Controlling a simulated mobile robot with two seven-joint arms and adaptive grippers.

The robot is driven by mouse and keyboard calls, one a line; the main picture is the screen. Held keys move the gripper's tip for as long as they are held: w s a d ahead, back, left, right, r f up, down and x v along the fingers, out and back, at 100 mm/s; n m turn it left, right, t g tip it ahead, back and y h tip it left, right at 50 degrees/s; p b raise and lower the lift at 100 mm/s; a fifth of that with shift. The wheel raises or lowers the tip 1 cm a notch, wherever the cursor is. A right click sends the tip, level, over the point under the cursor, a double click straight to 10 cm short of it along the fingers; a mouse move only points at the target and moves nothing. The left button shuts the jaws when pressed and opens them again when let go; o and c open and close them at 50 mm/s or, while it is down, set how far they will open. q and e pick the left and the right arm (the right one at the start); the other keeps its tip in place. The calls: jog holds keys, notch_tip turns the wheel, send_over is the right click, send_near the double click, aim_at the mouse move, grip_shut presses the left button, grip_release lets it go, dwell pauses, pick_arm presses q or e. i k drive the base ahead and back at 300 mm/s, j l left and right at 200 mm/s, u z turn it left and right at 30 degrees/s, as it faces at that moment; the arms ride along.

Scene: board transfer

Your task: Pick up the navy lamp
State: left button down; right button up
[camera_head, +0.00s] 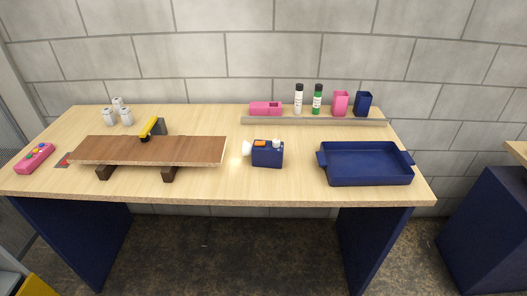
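The navy lamp (268,156) stands on the table right of the middle. It is a small navy box with an orange part and a pale knob on top. A bright, lit head points left from its side. It stands between the brown board and the navy tray, apart from both. Neither of my grippers is in view.
A brown board (150,151) rests on dark blocks at left. A navy tray (366,181) is at right. The table front (270,189) before the lamp is clear.

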aim_at(268, 156)
jog(key=i, duration=0.95)
